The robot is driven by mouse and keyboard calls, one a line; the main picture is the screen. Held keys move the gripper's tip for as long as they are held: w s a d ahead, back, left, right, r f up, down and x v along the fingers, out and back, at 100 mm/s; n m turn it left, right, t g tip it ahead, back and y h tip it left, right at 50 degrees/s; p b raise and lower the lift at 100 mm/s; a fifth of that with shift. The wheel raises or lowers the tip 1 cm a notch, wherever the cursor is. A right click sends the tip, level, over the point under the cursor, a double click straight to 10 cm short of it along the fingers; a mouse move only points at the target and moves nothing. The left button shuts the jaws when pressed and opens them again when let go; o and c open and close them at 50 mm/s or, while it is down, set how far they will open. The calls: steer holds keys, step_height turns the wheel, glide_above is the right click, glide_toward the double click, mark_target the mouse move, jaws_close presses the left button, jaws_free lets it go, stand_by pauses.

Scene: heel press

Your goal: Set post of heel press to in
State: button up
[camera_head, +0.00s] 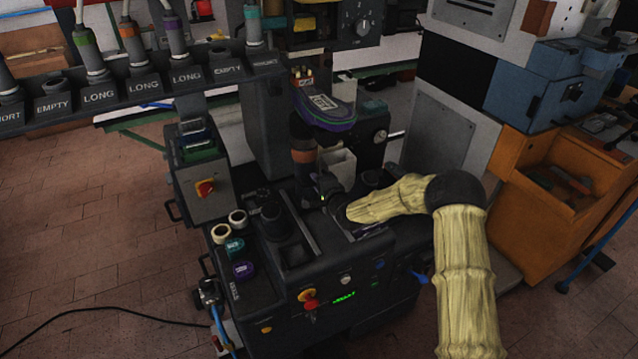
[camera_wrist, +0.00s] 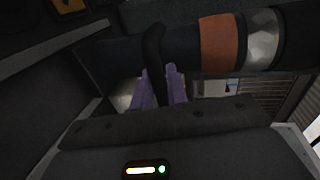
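The heel press (camera_head: 350,262) stands in the middle of the head view. A dark upright post with an orange band (camera_head: 303,156) stands on it, below a purple-edged pad (camera_head: 325,112). In the wrist view the post (camera_wrist: 219,43) runs sideways across the top, with its orange band and a shiny metal collar. A black curved handle (camera_wrist: 155,48) stands in front of it. My gripper (camera_wrist: 161,88) has two purple fingers close on either side of the handle, and they look shut on it. In the head view the fingertips are hard to make out beside the post's base.
A control box with a red knob (camera_head: 204,188) stands left of the press. A rack of labelled holders (camera_head: 140,82) crosses the upper left. An orange bin (camera_head: 545,200) and blue boxes (camera_head: 540,95) stand at the right. The brick floor at the left is mostly clear, with a cable.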

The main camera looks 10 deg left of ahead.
steer(key=o, duration=0.3)
steer(key=shift+w+d+r, duration=0.1)
steer(key=shift+w, duration=0.15)
steer(key=shift+s+a, duration=0.2)
steer(key=shift+a, duration=0.1)
steer(key=shift+s+d, duration=0.1)
steer(key=shift+d, duration=0.25)
steer(key=b+v, duration=0.1)
steer(key=v, duration=1.5)
steer(key=shift+s, duration=0.5)
steer(key=shift+r, duration=0.1)
